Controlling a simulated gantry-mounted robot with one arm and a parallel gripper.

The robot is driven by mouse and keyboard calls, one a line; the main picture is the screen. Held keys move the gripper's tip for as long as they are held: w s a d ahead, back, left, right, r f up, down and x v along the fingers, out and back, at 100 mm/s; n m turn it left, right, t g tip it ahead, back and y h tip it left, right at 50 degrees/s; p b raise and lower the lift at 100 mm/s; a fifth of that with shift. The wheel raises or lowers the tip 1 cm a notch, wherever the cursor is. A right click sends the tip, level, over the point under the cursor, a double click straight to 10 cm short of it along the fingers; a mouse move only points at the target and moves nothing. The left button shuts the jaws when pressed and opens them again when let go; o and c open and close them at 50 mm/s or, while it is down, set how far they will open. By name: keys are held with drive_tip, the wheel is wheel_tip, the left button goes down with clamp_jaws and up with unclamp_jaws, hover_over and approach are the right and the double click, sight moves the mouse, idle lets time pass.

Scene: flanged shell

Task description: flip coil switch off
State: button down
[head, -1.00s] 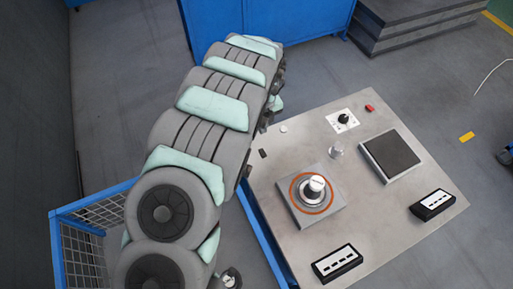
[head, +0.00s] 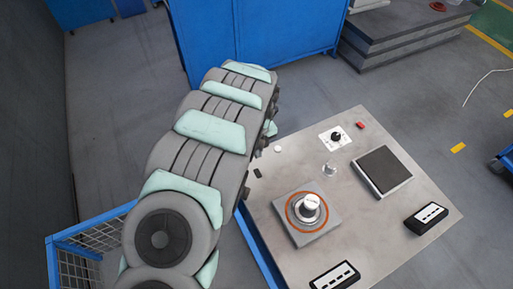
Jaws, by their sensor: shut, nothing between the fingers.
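My arm runs up the left of the head view, and its far end bends out of sight behind its own links. My gripper cannot be made out; it is hidden behind the arm or out of view. No label marks the coil switch. A black knob on a white plate (head: 335,138) sits at the back of the grey worktable (head: 405,235) and looks like a rotary switch. A small dark piece (head: 258,173) lies near the table's left edge, close to the arm. Whether either is the coil switch, and its on or off position, I cannot tell.
A metal flanged part with an orange ring (head: 307,210) stands on a grey block. A clear small piece (head: 329,169), a dark square pad (head: 383,170), a red piece (head: 360,125) and black slotted boxes (head: 427,217) (head: 335,276) are around it. A blue cabinet (head: 265,35) stands behind.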

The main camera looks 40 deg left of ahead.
drive_tip(key=shift+r, duration=0.1)
idle(0.3)
wheel_tip(320, 180, up, 14)
drive_tip(key=d+p, duration=0.2)
drive_tip(key=p, duration=1.3)
drive_tip(key=shift+s+d, duration=0.2)
drive_tip(key=shift+s, duration=0.25)
drive_tip(key=shift+f, duration=0.2)
